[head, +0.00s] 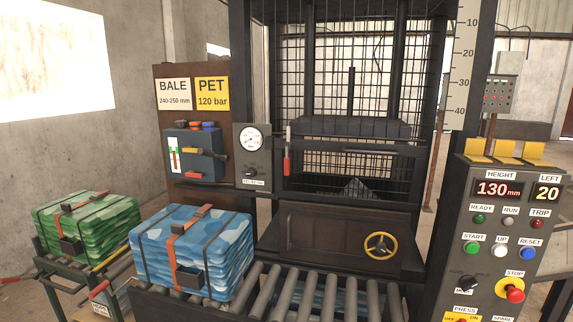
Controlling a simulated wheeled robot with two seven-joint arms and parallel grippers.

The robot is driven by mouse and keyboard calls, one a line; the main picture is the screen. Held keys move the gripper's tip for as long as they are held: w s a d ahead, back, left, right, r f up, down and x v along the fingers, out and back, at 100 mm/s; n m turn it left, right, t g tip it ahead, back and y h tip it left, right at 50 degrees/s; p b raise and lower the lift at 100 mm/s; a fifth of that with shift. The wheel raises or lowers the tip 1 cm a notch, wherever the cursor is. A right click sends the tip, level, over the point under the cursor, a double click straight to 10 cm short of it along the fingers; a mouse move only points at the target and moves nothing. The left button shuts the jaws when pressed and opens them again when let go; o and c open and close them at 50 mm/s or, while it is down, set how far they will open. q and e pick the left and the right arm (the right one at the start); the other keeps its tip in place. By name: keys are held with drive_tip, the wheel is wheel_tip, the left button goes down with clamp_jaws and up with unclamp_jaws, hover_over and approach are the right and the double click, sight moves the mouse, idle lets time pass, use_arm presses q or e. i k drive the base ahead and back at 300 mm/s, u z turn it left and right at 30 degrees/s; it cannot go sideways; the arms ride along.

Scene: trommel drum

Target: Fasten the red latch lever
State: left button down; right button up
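A lever with a red grip (287,164) hangs upright on the left edge of the press's mesh gate (340,170), just right of the pressure gauge. I take it as the red latch lever. Its upper part is a thin grey bar, and its grip points down. I cannot tell whether its catch is engaged. The gate looks lowered across the front of the press chamber, below a dark platen (350,127). Neither of my grippers is in view.
A control panel (500,220) reading 130 mm stands at the right. A blue strapped bale (205,240) sits on the roller conveyor (290,290), and a green one (105,212) on a stand at left. A yellow handwheel (381,246) sits below the gate.

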sight(288, 145)
drive_tip(key=k, duration=0.65)
drive_tip(key=u, duration=0.3)
drive_tip(key=i, duration=0.5)
drive_tip(key=u, duration=0.55)
drive_tip(key=i, duration=1)
drive_tip(key=z, duration=0.05)
